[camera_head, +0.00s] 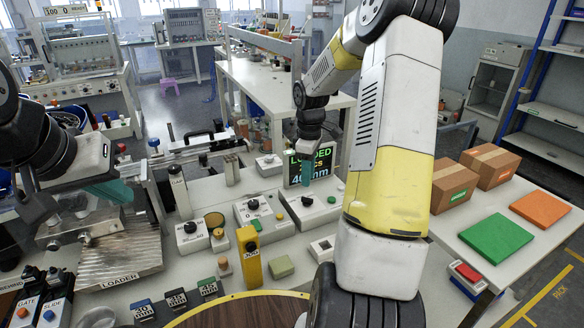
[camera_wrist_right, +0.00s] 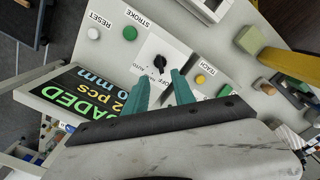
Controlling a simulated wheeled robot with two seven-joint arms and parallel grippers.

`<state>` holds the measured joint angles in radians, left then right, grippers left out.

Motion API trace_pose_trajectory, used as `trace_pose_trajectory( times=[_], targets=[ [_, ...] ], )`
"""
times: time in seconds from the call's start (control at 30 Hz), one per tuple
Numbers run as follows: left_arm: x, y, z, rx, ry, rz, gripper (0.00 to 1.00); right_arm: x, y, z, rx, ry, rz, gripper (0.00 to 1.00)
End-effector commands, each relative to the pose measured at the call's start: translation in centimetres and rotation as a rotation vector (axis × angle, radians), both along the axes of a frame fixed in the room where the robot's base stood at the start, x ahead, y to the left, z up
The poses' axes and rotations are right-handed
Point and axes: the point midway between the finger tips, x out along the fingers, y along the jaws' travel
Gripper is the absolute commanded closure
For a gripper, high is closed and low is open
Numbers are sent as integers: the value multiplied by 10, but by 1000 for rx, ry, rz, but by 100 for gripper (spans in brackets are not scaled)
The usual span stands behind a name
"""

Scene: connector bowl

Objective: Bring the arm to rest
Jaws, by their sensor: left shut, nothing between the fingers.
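My right arm reaches down across the middle of the head view, and its gripper (camera_head: 307,190) hangs over the bench beside the dark display. In the right wrist view, the two teal fingers of this gripper (camera_wrist_right: 161,78) stand apart with nothing between them. They point toward a white control box with a black rotary knob (camera_wrist_right: 159,62); whether they touch it is unclear. My left arm enters from the left edge. Its gripper (camera_head: 108,190) has teal fingers above the metal loader plate (camera_head: 120,260) and is shut with nothing held.
The display (camera_head: 310,165) reads "LOADED". Control boxes (camera_head: 262,215) and a yellow post (camera_head: 249,257) crowd the bench. A round wood-topped surface (camera_head: 240,312) lies at the front. Cardboard boxes (camera_head: 452,184), a green pad (camera_head: 496,240) and an orange pad (camera_head: 540,209) lie right.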

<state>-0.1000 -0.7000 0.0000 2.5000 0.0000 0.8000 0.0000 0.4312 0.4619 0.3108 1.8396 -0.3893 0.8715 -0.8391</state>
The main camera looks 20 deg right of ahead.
Motion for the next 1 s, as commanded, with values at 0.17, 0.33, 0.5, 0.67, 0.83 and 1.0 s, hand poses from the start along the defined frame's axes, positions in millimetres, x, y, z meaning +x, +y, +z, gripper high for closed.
trace_pose_trajectory(
  times=[0.17,0.33,0.5,0.67,0.83,1.0],
  targets=[
    [0,0,0,0,0,0,100,0,0,1,-1,-2,-1,69],
    [0,0,0,0,0,0,100,-11,12,32,-16,-41,-58,69],
    [0,0,0,0,0,0,100,-47,39,95,-20,-139,-214,69],
    [0,0,0,0,0,0,100,-94,66,144,28,-242,-388,69],
    [0,0,0,0,0,0,100,-148,91,179,136,-338,-573,69],
    [0,0,0,0,0,0,100,-197,111,195,279,-400,-732,69]
  ],
)
